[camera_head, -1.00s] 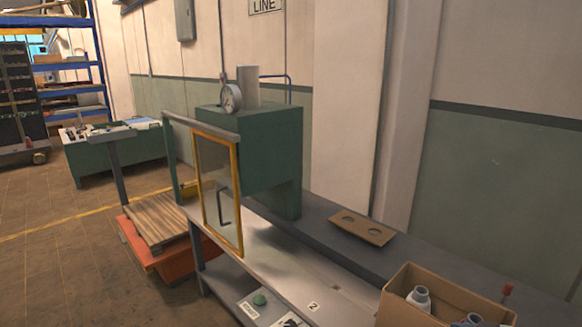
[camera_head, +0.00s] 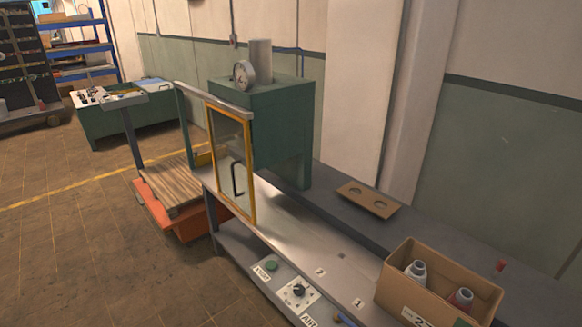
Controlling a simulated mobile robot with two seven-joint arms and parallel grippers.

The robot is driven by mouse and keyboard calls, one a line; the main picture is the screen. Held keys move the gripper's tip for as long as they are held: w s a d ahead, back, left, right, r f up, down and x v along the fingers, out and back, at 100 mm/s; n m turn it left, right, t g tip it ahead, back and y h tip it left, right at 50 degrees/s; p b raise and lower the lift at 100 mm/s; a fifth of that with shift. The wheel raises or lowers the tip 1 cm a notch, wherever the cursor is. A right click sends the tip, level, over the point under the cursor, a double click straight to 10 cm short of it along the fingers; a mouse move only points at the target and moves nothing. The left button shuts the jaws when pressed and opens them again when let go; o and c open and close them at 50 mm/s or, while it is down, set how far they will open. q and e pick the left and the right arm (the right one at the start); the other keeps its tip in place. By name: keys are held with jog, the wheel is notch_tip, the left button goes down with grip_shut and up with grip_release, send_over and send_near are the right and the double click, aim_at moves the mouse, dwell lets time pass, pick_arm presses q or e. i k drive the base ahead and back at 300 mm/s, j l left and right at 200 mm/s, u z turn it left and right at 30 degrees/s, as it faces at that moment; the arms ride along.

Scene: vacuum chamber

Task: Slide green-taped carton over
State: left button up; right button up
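An open brown carton (camera_head: 398,287) stands at the lower right on the steel bench. Neither of my grippers is in the view, and nothing is seen touching the carton.
A green chamber (camera_head: 262,130) with a gauge and a yellow-framed clear door (camera_head: 232,165) stands on the bench (camera_head: 285,215). A brown plate with two holes (camera_head: 367,200) lies behind. Bench surface between door and carton is clear. A control panel (camera_head: 298,291) is on the front.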

aim_at(406, 302)
jog(key=z, duration=1.35)
jog(key=i+l+u, duration=0.15)
